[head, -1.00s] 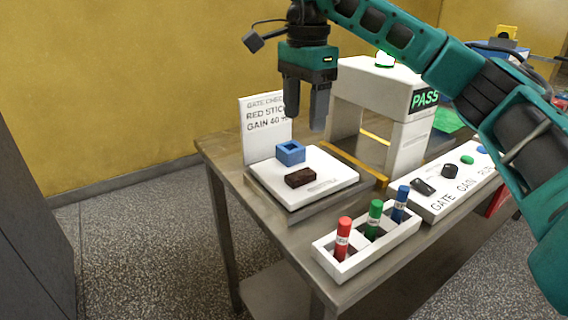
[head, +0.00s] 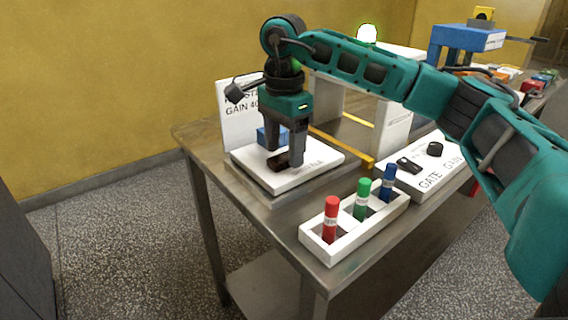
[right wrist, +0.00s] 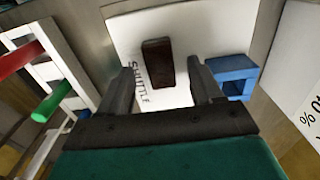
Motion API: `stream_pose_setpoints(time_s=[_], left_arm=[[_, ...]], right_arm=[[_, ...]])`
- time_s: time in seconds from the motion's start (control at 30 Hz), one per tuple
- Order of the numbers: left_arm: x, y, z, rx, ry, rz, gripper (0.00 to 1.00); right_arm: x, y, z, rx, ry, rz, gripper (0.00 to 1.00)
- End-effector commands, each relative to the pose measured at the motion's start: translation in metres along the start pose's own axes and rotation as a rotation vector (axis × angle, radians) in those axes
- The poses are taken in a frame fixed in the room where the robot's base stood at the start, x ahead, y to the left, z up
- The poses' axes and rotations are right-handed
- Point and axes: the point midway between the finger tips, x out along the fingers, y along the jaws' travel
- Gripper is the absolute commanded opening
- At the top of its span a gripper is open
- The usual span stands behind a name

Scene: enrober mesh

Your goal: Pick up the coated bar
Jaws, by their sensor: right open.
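The coated bar (head: 279,161) is a dark brown block on the white shuttle plate (head: 318,165). In the right wrist view the bar (right wrist: 157,63) lies ahead of and between the two fingers, with gaps on both sides. My right gripper (head: 284,157) points down over the plate, its fingers open around the bar's position; in the head view they partly hide it. The right gripper (right wrist: 162,85) holds nothing. A blue square holder (head: 266,136) stands beside the bar, mostly hidden behind the fingers; its opening shows in the right wrist view (right wrist: 233,76). My left gripper is not in view.
A white rack (head: 321,246) with red, green and blue sticks stands at the front. A white sign (head: 232,112) stands behind the plate. A white gate (head: 395,125) and a control panel (head: 425,168) stand to the right on the metal table (head: 195,133).

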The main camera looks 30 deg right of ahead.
Motion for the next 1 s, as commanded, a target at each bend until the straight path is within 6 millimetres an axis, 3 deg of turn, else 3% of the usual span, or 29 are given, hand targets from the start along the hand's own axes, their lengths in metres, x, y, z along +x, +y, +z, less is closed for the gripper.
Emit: stream_pose_setpoints(time_s=[0.1,0.33,0.83,1.0], left_arm=[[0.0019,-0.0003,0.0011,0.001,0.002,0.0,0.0],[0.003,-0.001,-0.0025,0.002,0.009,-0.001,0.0],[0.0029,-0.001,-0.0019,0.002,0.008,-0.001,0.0],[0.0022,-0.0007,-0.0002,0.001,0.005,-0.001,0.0]], right_arm=[[0.0102,0.0001,-0.0001,0.0,0.0,-0.002,0.65],[0.0112,0.0,0.0,0.0,0.0,-0.002,0.65],[0.0109,-0.0001,0.0003,0.0,-0.001,-0.002,0.18],[0.0107,-0.0002,0.0003,0.0,-0.001,-0.002,0.17]])
